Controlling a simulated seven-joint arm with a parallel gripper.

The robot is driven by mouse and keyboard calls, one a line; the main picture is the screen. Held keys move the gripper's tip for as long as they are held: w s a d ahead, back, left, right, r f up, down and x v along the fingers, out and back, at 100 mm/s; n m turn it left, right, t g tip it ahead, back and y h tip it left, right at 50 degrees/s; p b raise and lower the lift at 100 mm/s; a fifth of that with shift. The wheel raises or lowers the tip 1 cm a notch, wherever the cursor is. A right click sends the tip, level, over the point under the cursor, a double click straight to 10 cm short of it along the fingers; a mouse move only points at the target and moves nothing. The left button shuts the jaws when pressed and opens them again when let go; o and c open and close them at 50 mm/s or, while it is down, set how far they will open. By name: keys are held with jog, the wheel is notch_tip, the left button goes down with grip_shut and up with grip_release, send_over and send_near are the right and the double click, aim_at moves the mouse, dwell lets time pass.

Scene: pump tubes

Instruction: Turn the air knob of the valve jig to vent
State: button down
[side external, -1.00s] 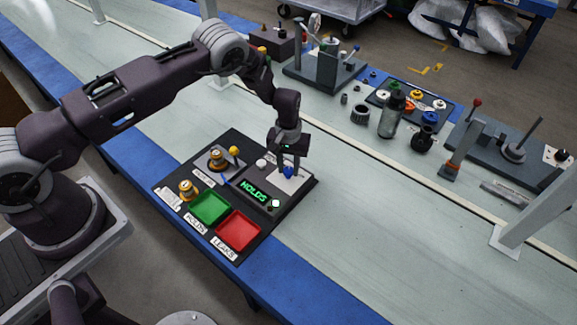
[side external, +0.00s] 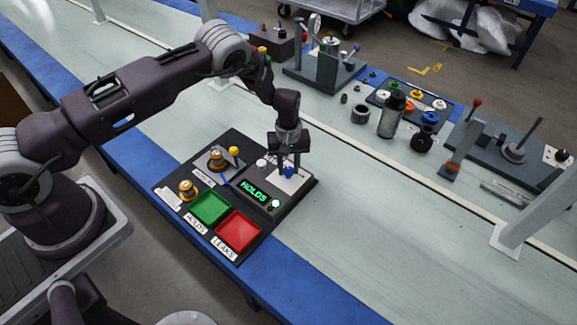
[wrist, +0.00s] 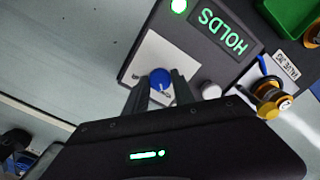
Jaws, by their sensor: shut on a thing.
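The valve jig (side external: 262,199) is a dark box on a black board, with a lit green HOLDS display (side external: 255,191). Its blue air knob (side external: 288,172) stands on a white plate and also shows in the wrist view (wrist: 160,78). My gripper (side external: 287,167) points down over the white plate. In the wrist view my gripper's fingers (wrist: 161,90) reach to the blue knob and are shut on it. The fingers partly hide the plate's printed markings, so I cannot read the knob's setting.
A green tray (side external: 209,207) and a red tray (side external: 238,231) lie in front of the jig. A brass fitting with a yellow ball (side external: 234,150) stands left of it. Bottles and coloured parts (side external: 393,114) are at the back right. The bench right of the board is clear.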

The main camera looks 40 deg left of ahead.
jog(key=c, duration=1.1)
grip_release()
jog(key=shift+o, duration=0.2)
notch_tip(320, 180, up, 8)
jog(key=shift+f, duration=0.2)
notch_tip(320, 180, up, 10)
send_over(289, 169)
jog(key=s+r+m+t, duration=0.1)
jog(key=s+r, duration=0.3)
jog(key=r, duration=0.3)
jog(key=s+r+m+t+h, duration=0.1)
jog(key=s+r+m, duration=0.15)
jog(key=r, duration=0.45)
jog(key=s+r+m+t, duration=0.1)
jog(key=s+r, duration=0.3)
jog(key=r, duration=0.3)
jog(key=s+r+m+t, duration=0.1)
jog(key=s+r+m, duration=0.1)
jog(key=s, duration=1)
jog(key=s+a+r+m+t+y, duration=0.1)
jog(key=s+r+m, duration=0.1)
jog(key=s, duration=1)
jog(key=shift+a+r+m+t, duration=0.2)
jog(key=shift+r+m+t, duration=0.15)
jog(key=shift+r, duration=0.35)
